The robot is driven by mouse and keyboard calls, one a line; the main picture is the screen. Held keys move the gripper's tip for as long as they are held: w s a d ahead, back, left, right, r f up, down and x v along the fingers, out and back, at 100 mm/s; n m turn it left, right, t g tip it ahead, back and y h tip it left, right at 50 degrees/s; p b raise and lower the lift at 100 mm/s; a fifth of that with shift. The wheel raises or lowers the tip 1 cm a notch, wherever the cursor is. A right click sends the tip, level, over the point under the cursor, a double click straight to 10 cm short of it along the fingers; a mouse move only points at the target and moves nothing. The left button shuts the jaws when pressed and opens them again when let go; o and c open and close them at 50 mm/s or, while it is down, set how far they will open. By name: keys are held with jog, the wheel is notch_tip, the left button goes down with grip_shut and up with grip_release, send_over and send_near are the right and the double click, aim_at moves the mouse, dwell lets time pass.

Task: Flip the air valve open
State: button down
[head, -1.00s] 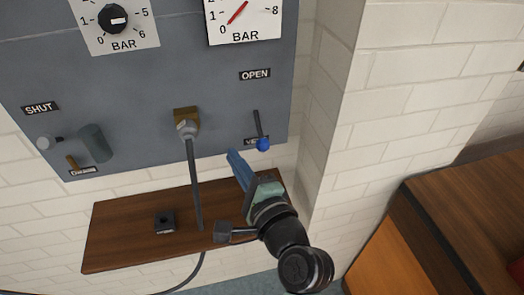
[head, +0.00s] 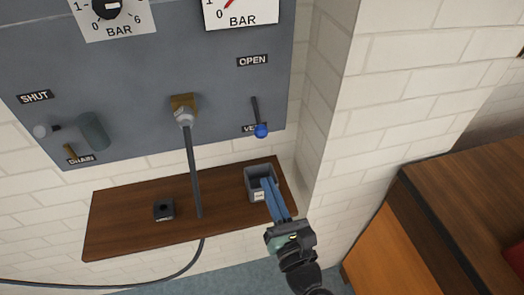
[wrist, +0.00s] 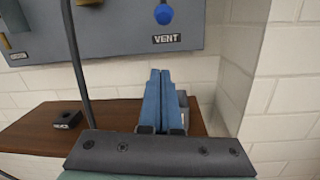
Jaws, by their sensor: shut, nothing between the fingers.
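The valve lever (head: 257,113) is a thin dark stick with a blue ball knob (head: 261,131), at the right side of the grey panel. It hangs down with its knob by the VENT label, below the OPEN label (head: 252,61). The blue knob also shows at the top of the wrist view (wrist: 163,14). My gripper (head: 268,181) has blue fingers held together with nothing between them. It is below the lever, apart from it, and its tips overlap the grey box in the head view. In the wrist view the fingertips (wrist: 160,73) are below the VENT label (wrist: 167,39).
A brown shelf (head: 120,225) below the panel holds a small black block (head: 164,210) and an open grey box (head: 258,171). A grey hose (head: 192,165) hangs from a brass fitting. A brick wall corner stands to the right, beside a wooden cabinet (head: 450,200).

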aim_at(258, 116)
jog(key=x, duration=1)
jog(key=shift+w+a, duration=0.1)
jog(key=r+p, duration=0.1)
jog(key=s+d+r+p, duration=0.1)
jog(key=r+p, duration=0.1)
jog(key=shift+s+d+r, duration=0.2)
jog(key=shift+s+r, duration=0.1)
jog(key=shift+r+p, duration=0.1)
jog(key=shift+p, duration=0.35)
jog(key=shift+s+r+g+p, duration=0.2)
jog(key=shift+g+p, duration=0.1)
jog(key=shift+p, duration=0.7)
